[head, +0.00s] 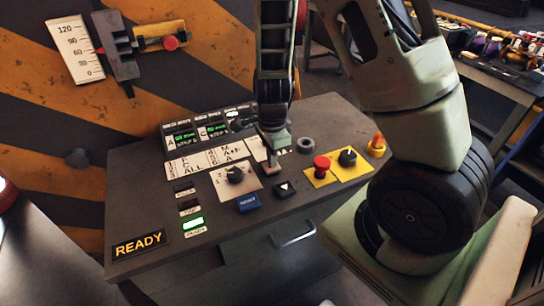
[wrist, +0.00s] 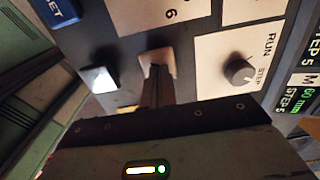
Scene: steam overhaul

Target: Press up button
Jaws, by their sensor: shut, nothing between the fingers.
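My gripper (head: 272,158) is shut and empty, pointing down at the sloped top of the grey control desk (head: 170,215). In the wrist view, the narrow fingertips (wrist: 157,78) are at a pale square button or plate (wrist: 157,60) and cover part of it; I cannot tell if they touch it. That pale piece (head: 270,168) shows just below the fingers in the head view. The triangle's direction is hard to read.
A black rotary knob (head: 235,175), a blue button (head: 248,203), a red mushroom button (head: 322,165) and another black knob (head: 347,157) surround the spot. A lit READY sign (head: 139,245) is at the front left. A RUN/STEP knob (wrist: 240,70) is right of the fingers.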

